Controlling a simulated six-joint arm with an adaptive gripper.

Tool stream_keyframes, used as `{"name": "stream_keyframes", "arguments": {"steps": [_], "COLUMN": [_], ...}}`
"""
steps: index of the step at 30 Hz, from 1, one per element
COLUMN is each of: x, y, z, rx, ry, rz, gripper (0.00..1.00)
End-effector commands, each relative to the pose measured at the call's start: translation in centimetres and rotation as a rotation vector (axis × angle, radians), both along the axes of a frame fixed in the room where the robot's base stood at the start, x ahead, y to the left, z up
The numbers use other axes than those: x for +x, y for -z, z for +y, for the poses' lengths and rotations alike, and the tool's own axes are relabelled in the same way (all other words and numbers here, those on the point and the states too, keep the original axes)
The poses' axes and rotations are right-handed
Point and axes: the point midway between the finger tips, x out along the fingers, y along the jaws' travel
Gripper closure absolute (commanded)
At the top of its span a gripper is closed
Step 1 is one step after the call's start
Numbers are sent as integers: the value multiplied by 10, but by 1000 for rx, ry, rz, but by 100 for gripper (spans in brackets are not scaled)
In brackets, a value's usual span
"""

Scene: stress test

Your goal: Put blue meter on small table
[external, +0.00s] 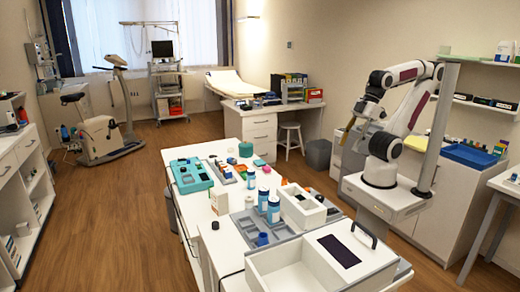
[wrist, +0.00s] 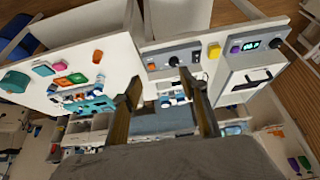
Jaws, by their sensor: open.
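My gripper (external: 350,125) is raised in the air at the right, with its fingers pointing down, away from the central table. In the wrist view my gripper (wrist: 160,80) shows two dark fingers spread apart with nothing held between them. I cannot single out the blue meter for sure. A teal device (external: 190,176) lies at the far left of the central white table (external: 205,207). In the wrist view a light blue block (wrist: 43,68) lies on a white surface. Which surface is the small table is not clear.
Blue bottles (external: 273,209), a white open bin (external: 302,206) and a large white tray (external: 290,270) crowd the near half of the central table. A white stool (external: 289,127) stands behind it. A pole rises beside my arm. Wooden floor (external: 100,205) is clear at left.

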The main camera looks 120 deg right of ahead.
Motion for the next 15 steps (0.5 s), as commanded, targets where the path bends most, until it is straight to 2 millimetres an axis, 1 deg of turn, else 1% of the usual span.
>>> {"name": "stream_keyframes", "arguments": {"steps": [5, 11, 15], "x": [1, 3, 11], "y": [2, 18, 27], "z": [-5, -19, -30], "rx": [0, 4, 9], "ry": [24, 82, 129], "rz": [8, 81, 136], "gripper": [57, 57, 57]}}
